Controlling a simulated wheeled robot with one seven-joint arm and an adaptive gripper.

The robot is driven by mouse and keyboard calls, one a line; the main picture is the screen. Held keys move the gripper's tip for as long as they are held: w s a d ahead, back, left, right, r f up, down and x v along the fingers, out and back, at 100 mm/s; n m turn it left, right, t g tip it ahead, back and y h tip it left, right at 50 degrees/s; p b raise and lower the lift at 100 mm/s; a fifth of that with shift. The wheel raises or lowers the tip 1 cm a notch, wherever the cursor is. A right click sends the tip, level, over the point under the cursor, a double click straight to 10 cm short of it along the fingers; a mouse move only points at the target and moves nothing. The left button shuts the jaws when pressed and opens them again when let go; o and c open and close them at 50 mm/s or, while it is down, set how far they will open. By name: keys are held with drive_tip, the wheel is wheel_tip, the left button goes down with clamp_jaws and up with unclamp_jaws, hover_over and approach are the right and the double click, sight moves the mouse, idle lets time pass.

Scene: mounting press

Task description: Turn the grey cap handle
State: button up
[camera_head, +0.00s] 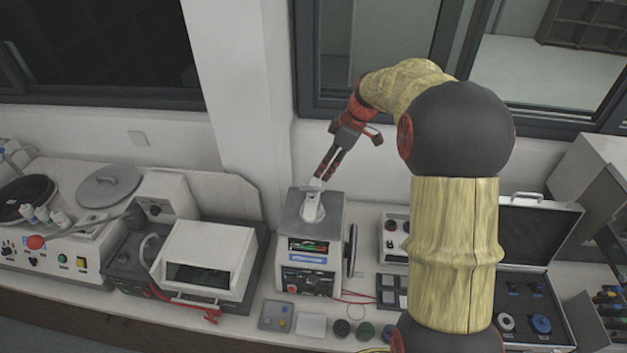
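The mounting press (297,258) stands on the bench in the middle of the view, a pale box with a dark grey top. The light grey cap handle (312,208) sits on its top, its narrow end pointing up the picture, away from me. My gripper (323,176) reaches down from the upper right. Its fingertips are right at the far end of the handle. The fingers look close together; I cannot tell whether they touch the handle or have it between them.
A machine with a windowed white cover (205,260) stands left of the press. A dark round handwheel (352,250) is on the press's right side. An open case (535,265) lies at the right. Small round pots (342,328) stand in front. A wall rises behind.

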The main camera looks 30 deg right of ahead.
sight(313, 187)
drive_tip(key=shift+n, duration=0.3)
drive_tip(key=p+x, duration=0.2)
drive_tip(key=x, duration=0.5)
drive_tip(key=shift+w+a+f, duration=0.1)
drive_tip(key=shift+a+f, duration=0.1)
drive_tip(key=shift+f, duration=0.15)
drive_tip(key=shift+c, duration=0.7)
clamp_jaws()
